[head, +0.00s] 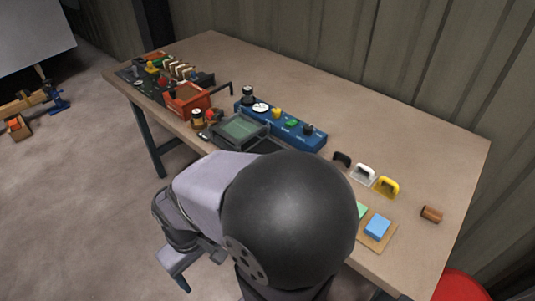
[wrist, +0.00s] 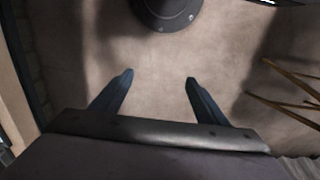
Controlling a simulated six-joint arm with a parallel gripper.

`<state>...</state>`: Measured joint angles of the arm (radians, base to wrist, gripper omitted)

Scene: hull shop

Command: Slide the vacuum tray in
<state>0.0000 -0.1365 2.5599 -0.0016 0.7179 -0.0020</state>
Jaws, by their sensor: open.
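A dark grey framed tray with a greenish bed (head: 240,128), which looks like the vacuum tray, lies near the table's front edge in the head view. It stands in front of a blue control box (head: 283,124) with knobs and a dial. A dark flat part (head: 270,146) extends to its right, and my arm hides its front side. I cannot tell how far the tray is in or out. My gripper (wrist: 158,76) is open and empty in the wrist view, over bare floor. In the head view it hangs off the table's front edge, apart from the tray.
An orange-red bin (head: 187,99) and small tools crowd the table's left end. Black, white and yellow handles (head: 363,173), a board with a blue block (head: 377,227) and a copper cylinder (head: 431,214) lie right. The table's back (head: 370,110) is clear.

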